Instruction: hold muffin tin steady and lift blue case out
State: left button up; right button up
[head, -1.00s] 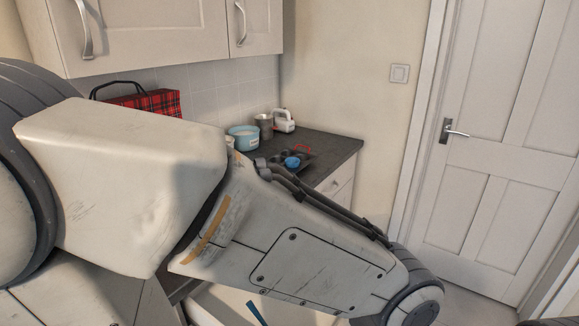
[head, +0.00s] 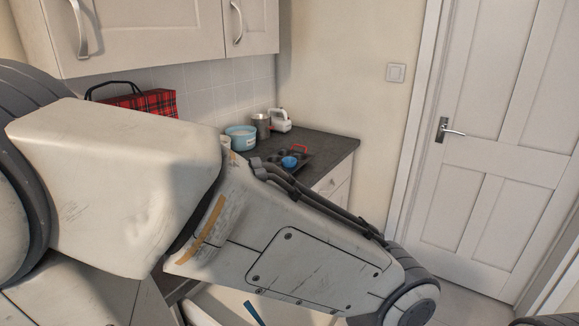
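A dark muffin tin (head: 303,163) lies on the counter at mid-picture, partly hidden behind my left arm. A blue case (head: 289,162) sits in or on the tin towards its near side; I cannot tell how deep it sits. A red ring-shaped thing (head: 300,148) shows at the tin's far edge. My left arm crosses the lower left and middle of the view, and its gripper is out of the picture. My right gripper is not in view.
On the dark counter (head: 335,146) behind the tin stand a light blue bowl (head: 241,138), a metal canister (head: 262,125) and a white appliance (head: 280,121). A red tartan bag (head: 150,103) stands at the left. A white door (head: 490,150) is at the right, with clear floor before it.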

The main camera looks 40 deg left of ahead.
aim_at(288, 161)
jog(key=u, duration=0.05)
jog(key=k, duration=0.45)
jog(key=z, duration=0.4)
jog(key=i, duration=4.35)
jog(key=u, duration=3.4)
